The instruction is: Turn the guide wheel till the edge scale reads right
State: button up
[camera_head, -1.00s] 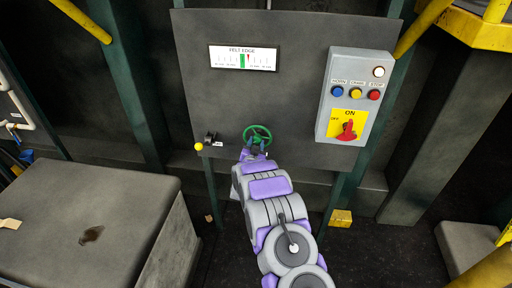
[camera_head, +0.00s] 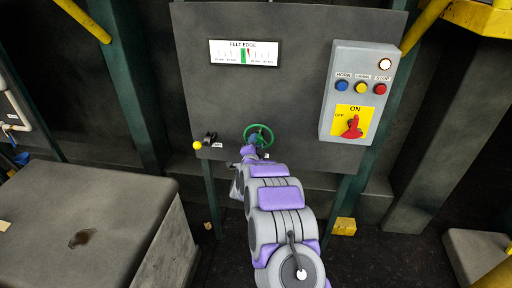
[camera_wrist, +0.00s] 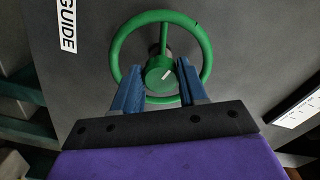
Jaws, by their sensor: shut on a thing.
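The green guide wheel (camera_head: 259,135) is mounted low on the grey panel. In the head view my gripper (camera_head: 251,150) is small and partly hidden by my arm. The white FELT EDGE scale (camera_head: 228,52) is above the wheel. Its red pointer stands at the right side of the green band, overlapping or just beside it; I cannot tell which.
A control box (camera_head: 353,100) with buttons and a red switch (camera_head: 352,127) is right of the wheel. A yellow-knobbed lever (camera_head: 197,145) is left of it. A large grey block (camera_head: 90,215) fills the lower left. A yellow block (camera_head: 344,226) lies on the floor.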

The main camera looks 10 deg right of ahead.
jog(key=shift+f, duration=0.25)
dwell(0.3)
jog(key=o, duration=0.9)
jog(key=shift+o, duration=0.8)
jog(key=shift+r, duration=0.15)
jog(key=p+v, duration=0.2)
jog(key=v, duration=1.5)
jog(key=shift+a+p, duration=0.15)
jog(key=shift+p, duration=0.25)
jog(key=shift+s, duration=0.1)
jog(key=shift+r, duration=0.1)
